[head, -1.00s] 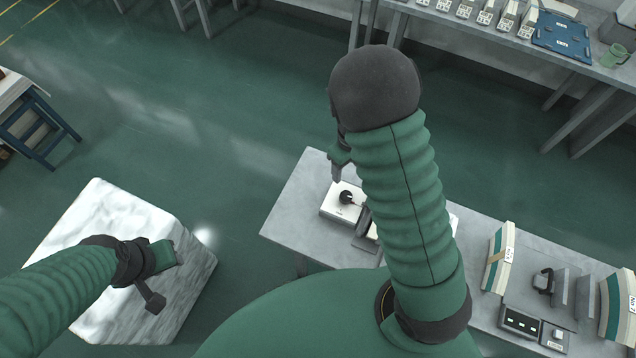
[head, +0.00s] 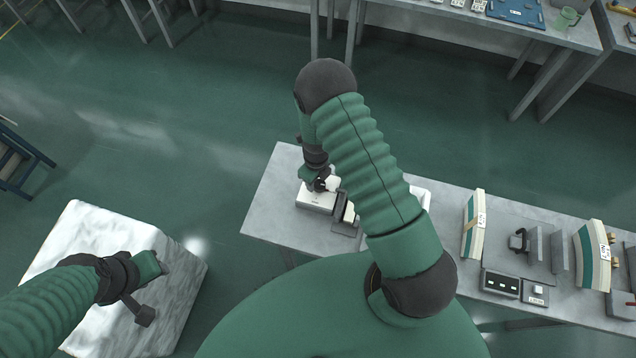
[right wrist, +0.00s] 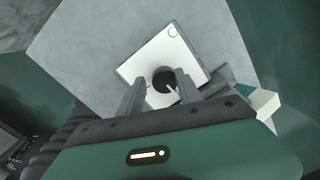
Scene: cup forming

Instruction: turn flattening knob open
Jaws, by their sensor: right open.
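The flattening knob (right wrist: 164,80) is a dark round knob on a white box (right wrist: 180,48) in the right wrist view. The white box also shows in the head view (head: 314,201), at the left end of the grey table. My right gripper (right wrist: 158,84) is open, its two fingers on either side of the knob; I cannot tell whether they touch it. In the head view my right gripper (head: 318,182) is over the box and hides most of the knob. My left gripper (head: 150,266) hangs over a white marble-like block, away from the box; its fingers are not clear.
The marble-like block (head: 75,235) stands at the left. Along the grey table (head: 270,205) to the right are curved cream-and-green pieces (head: 474,225) and a dark panel (head: 501,284). Another bench (head: 480,22) stands at the back. Open green floor lies between.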

